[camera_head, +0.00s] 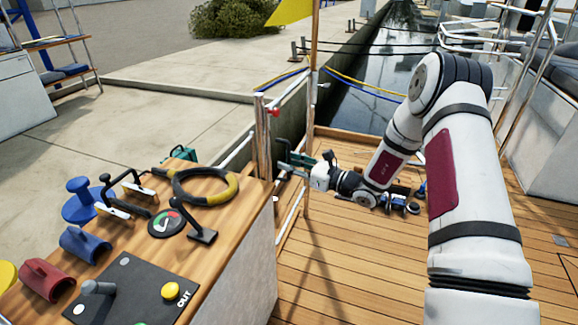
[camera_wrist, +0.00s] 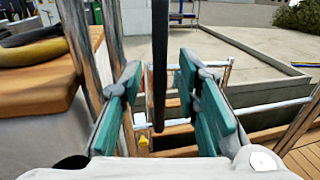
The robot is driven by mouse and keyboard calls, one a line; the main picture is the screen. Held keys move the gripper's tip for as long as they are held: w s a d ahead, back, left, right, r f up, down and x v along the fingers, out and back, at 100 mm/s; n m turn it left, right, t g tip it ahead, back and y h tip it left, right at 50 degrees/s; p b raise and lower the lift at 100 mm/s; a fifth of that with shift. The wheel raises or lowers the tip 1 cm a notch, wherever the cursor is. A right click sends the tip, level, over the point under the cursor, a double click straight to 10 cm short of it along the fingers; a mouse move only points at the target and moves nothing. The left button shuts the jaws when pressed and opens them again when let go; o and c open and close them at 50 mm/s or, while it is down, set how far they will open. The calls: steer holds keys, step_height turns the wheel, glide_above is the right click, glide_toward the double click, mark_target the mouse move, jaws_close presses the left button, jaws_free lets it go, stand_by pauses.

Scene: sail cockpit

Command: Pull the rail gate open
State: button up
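The rail gate appears to be the tubular metal frame (camera_head: 293,88) between the console's corner and the deck; its lower part is partly hidden. A red knob (camera_head: 274,111) sits near a wooden post there. My gripper (camera_head: 292,163) is low beside this frame, at the far end of my outstretched arm. In the wrist view its two teal fingers (camera_wrist: 164,105) are apart. A dark upright bar (camera_wrist: 160,65) stands between them in the picture, with visible gaps on both sides. I cannot tell whether the bar lies at fingertip depth. Pale horizontal rails (camera_wrist: 265,106) show behind the fingers.
A wooden-topped console (camera_head: 235,215) with levers, a yellow-and-black ring (camera_head: 222,197) and cleats stands left of my arm. Blue and yellow ropes and dark water lie beyond. The plank deck (camera_head: 335,265) is clear in front; loose gear lies near my gripper.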

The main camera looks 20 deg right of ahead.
steer(key=shift+w+a, duration=0.2)
steer(key=shift+w, duration=0.05)
jaws_close()
steer(key=shift+s+d, duration=0.1)
